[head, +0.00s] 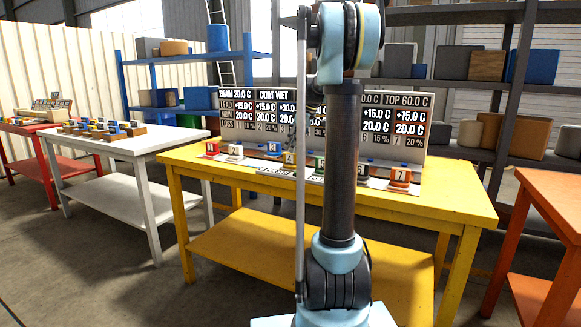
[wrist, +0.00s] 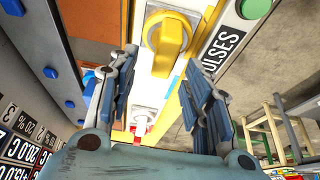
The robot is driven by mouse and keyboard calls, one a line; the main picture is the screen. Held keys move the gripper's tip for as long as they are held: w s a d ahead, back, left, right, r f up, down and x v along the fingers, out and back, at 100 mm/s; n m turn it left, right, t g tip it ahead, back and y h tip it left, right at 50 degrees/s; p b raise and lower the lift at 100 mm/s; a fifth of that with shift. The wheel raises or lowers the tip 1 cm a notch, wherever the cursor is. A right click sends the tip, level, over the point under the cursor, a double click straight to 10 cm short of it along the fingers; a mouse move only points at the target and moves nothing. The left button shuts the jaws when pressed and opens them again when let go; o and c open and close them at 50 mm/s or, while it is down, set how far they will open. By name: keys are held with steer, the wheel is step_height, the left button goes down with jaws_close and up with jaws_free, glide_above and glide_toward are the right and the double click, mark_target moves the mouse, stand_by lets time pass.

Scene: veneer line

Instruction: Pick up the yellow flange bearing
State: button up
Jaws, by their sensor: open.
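My arm hides much of the gripper and the middle of the row there.
Small numbered pieces, including a red one (head: 212,149) and an orange one (head: 399,177), line the table. A display board (head: 432,150) stands behind them. A white table (head: 125,147) is left, an orange table (head: 553,195) right. The yellow table's front is clear.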

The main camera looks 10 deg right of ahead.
mark_target(291, 154)
steer(key=shift+s+x, duration=0.2)
steer(key=shift+x, duration=1.05)
steer(key=shift+s+x, duration=0.2)
steer(key=shift+x, duration=1.05)
steer(key=shift+d+f, duration=0.15)
jaws_close()
